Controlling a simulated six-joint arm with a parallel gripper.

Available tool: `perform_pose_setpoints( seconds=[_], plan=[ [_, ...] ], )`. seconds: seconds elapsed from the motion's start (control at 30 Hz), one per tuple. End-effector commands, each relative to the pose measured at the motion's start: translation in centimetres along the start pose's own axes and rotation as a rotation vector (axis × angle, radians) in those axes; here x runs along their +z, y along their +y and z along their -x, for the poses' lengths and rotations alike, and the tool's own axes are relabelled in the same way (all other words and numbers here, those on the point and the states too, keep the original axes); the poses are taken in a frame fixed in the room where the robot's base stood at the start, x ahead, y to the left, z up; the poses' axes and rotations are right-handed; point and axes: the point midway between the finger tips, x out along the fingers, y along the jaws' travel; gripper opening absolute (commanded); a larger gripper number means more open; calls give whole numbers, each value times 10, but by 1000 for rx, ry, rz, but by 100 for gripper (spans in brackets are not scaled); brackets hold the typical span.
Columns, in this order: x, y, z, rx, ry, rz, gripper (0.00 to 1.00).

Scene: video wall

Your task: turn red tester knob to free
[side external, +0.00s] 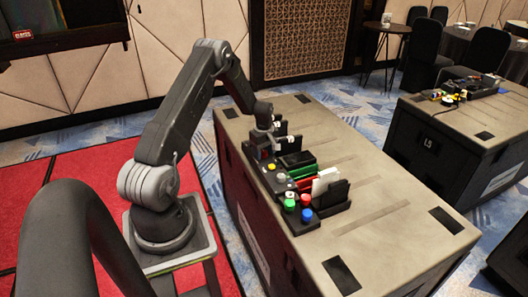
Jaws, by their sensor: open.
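My gripper (268,150) points down at the far end of a dark tester panel (300,225) on top of the large case. It is small in the view, and its fingertips are partly hidden among the dark parts there. My gripper is well away from this red knob. I cannot read any markings, so I cannot tell the knob's setting.
Dark and white upright cards (326,182) stand in slots behind the knobs. The case top (390,215) is clear to the right. A second case (480,115) with small items stands at the right. Chairs (425,45) and tables are farther back.

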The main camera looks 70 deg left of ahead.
Motion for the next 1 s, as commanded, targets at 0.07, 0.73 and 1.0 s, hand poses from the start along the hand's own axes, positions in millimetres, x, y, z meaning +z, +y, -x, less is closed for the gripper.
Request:
perform_pose_setpoints(
  seconds=[0.07,0.73,1.0],
  plan=[
    [0,0,2,1,1,0,57],
    [0,0,121,2,1,0,57],
    [0,0,138,0,0,0,57]
  ],
)
